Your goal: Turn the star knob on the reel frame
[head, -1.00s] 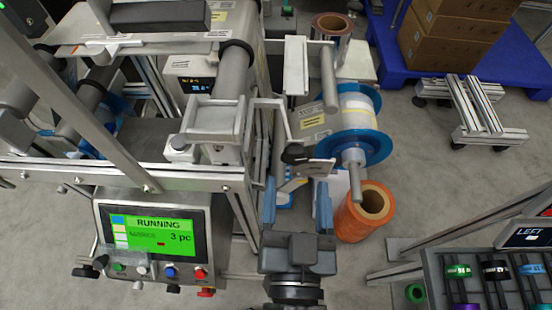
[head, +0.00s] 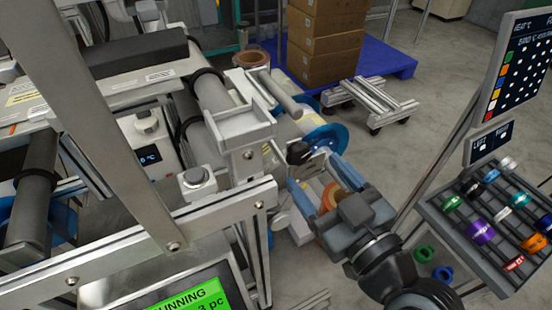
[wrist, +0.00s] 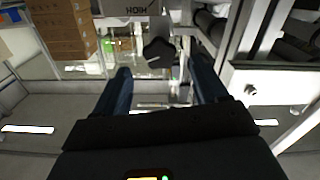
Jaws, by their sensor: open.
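The star knob (head: 298,152) is a small black lobed knob at the outer side of the reel frame (head: 240,130), in the middle of the head view. In the wrist view the dark knob (wrist: 158,51) sits ahead of the fingertips, roughly centred between them. My gripper (head: 314,177) has its two blue-grey fingers spread, with nothing held. It lies just below and right of the knob in the head view. The fingers appear apart from the knob; the exact gap cannot be told.
A blue-flanged reel (head: 328,137) is right of the knob, and an orange roll (head: 331,196) shows behind my fingers. A rack of coloured rings (head: 482,232) stands at the right. A control panel with a green screen (head: 190,292) is at the lower left.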

